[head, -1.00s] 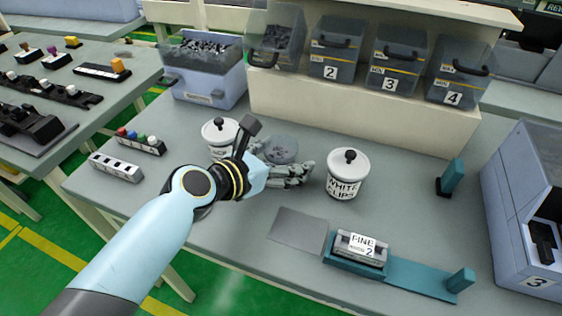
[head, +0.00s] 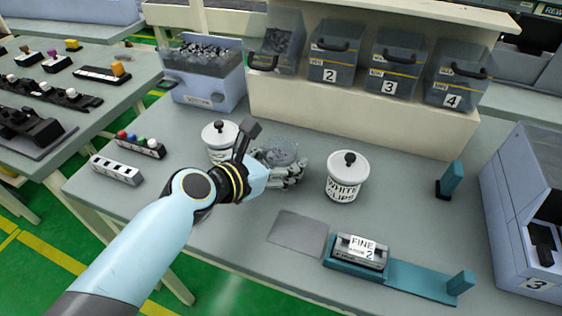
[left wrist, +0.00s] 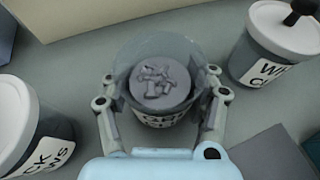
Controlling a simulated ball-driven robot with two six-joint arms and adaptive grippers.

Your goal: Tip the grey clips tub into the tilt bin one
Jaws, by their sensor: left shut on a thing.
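My left gripper (head: 281,177) is closed around an open tub (head: 280,152) standing on the table. The left wrist view shows the tub (left wrist: 152,62) between both fingers (left wrist: 160,110), with grey clips inside and a partly hidden label. The tilt bins stand on a cream ledge at the back. The leftmost bin (head: 275,48) is tipped forward with dark contents showing. Bins 2 (head: 331,60), 3 (head: 391,70) and 4 (head: 452,80) stand in a row beside it. My right gripper is not in view.
A lidded white clips tub (head: 347,178) stands right of my gripper, and another lidded tub (head: 219,135) stands to its left. A blue-grey bin (head: 204,84) is at the back left. A grey mat (head: 298,231) and a teal rail (head: 420,281) lie in front.

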